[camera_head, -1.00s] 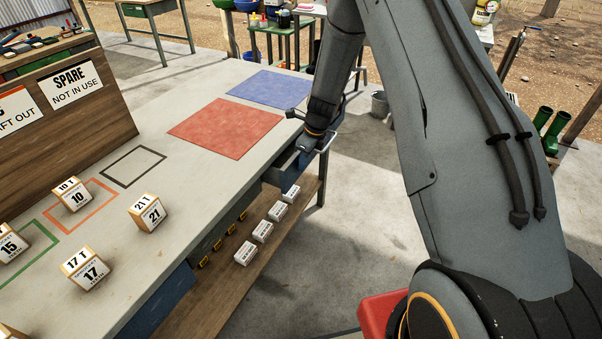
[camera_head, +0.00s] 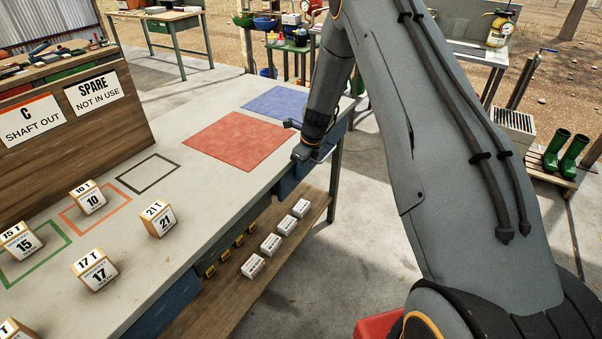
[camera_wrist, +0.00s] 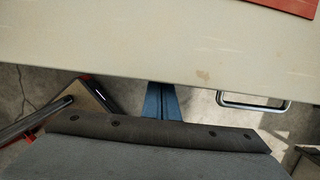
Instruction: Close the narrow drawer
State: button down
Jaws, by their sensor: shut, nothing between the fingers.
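The bench (camera_head: 225,175) has blue drawers under its top. One blue drawer (camera_head: 287,183) is at the far end, beside my gripper (camera_head: 303,153); how far it stands out is hard to tell, as my arm partly hides it. In the wrist view my gripper's blue fingers (camera_wrist: 162,100) are together and empty at the bench edge. A metal drawer handle (camera_wrist: 254,103) is to their right, apart from them. Another blue drawer (camera_head: 168,306) sticks out at the near end of the bench.
Numbered blocks, such as block 21 (camera_head: 159,219), stand on the bench beside a wooden sign board (camera_head: 75,140). A lower shelf (camera_head: 235,292) holds several white boxes (camera_head: 271,244). Green boots (camera_head: 565,152) stand at right. Concrete floor (camera_head: 355,215) beside the bench is clear.

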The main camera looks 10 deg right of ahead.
jog(key=s+d+r+b, duration=0.2)
jog(key=s+d+r, duration=0.25)
jog(key=r, duration=0.55)
jog(key=s+a+r+n, duration=0.1)
jog(key=s+r+n, duration=0.2)
jog(key=s+n, duration=0.6)
jog(key=s+a+r+n+h, duration=0.1)
jog(key=s+r+n, duration=0.2)
jog(key=s+n, duration=0.6)
jog(key=s+a+r+n+g+h, duration=0.1)
jog(key=s+r+n, duration=0.2)
jog(key=s+n, duration=0.6)
jog(key=s, duration=0.3)
jog(key=shift+s+a, duration=0.35)
jog(key=shift+a, duration=0.05)
